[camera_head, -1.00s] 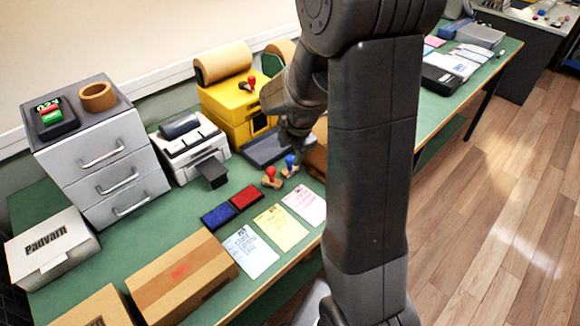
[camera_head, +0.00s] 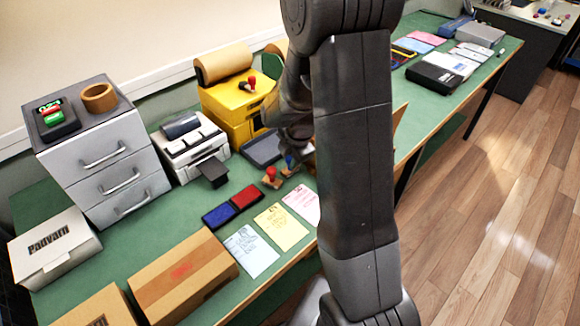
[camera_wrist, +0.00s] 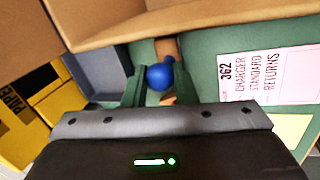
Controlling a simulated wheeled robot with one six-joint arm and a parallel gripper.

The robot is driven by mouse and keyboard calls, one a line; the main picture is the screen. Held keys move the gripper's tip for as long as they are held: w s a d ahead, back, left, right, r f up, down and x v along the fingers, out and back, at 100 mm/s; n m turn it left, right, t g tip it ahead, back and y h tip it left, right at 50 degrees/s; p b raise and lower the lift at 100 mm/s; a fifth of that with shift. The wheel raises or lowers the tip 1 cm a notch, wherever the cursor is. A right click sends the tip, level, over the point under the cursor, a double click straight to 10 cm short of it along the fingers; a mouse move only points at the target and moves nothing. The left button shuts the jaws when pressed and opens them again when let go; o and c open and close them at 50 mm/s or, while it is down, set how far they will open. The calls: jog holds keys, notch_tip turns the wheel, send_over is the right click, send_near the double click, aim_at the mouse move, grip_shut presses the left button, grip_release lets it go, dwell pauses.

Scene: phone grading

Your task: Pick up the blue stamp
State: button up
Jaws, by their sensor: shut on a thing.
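The blue stamp (camera_wrist: 159,77) shows in the wrist view as a round blue knob on a wooden part, between the two fingers of my gripper (camera_wrist: 158,88). My gripper is shut on it. In the head view a bit of the blue stamp (camera_head: 289,161) shows below my gripper (camera_head: 291,152), over the green table. My arm hides part of the area there. I cannot tell whether the stamp's base touches the table.
A red-handled stamp (camera_head: 271,175) stands just left of the blue one. A blue ink pad (camera_head: 218,216), a red ink pad (camera_head: 246,198) and paper cards (camera_head: 281,226) lie in front. A grey tray (camera_head: 262,150) is behind. An open cardboard box (camera_wrist: 195,15) is close by.

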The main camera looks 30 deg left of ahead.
notch_tip(320, 180, up, 10)
jog(key=shift+b, duration=0.5)
